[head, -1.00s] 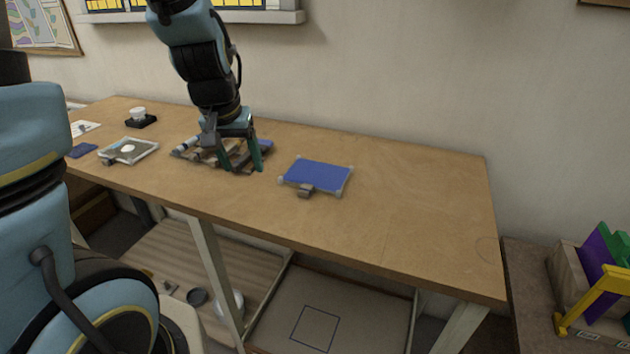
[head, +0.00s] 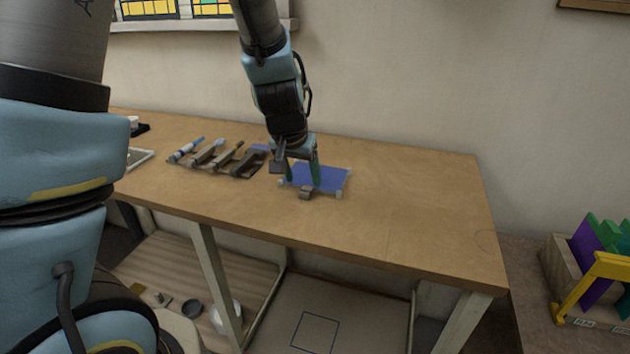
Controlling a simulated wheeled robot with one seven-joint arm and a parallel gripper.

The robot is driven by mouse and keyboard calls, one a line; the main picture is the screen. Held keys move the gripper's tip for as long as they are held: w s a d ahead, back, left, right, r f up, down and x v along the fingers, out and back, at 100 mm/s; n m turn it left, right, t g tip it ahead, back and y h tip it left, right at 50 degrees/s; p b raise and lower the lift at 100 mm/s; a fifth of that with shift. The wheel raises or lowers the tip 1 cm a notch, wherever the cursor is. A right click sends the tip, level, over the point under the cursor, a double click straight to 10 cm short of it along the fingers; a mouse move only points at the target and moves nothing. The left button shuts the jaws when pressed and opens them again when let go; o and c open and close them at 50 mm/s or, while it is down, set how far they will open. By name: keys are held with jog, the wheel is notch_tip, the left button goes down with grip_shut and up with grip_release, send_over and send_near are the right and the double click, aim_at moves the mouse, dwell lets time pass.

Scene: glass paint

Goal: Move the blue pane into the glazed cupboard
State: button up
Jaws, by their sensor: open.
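The blue pane (head: 332,178) lies flat on the wooden workbench, with pale corner pieces and a small grey-brown block (head: 307,192) at its front edge. My gripper (head: 301,178) is open, pointing down over the left part of the pane, with its fingers apart near the block. I cannot tell whether the fingertips touch anything. The fingers and wrist hide part of the pane's left side. I cannot make out a glazed cupboard for certain in this view.
A rack of tools (head: 218,158) lies on the workbench (head: 420,215) left of the pane. The bench right of the pane is clear. A crate of coloured panes with a yellow handle (head: 590,285) stands at the far right. A lower shelf (head: 175,265) holds bowls.

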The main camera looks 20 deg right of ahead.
aim_at(306, 191)
jog(key=shift+x, duration=2.35)
jog(key=shift+c, duration=0.4)
grip_shut()
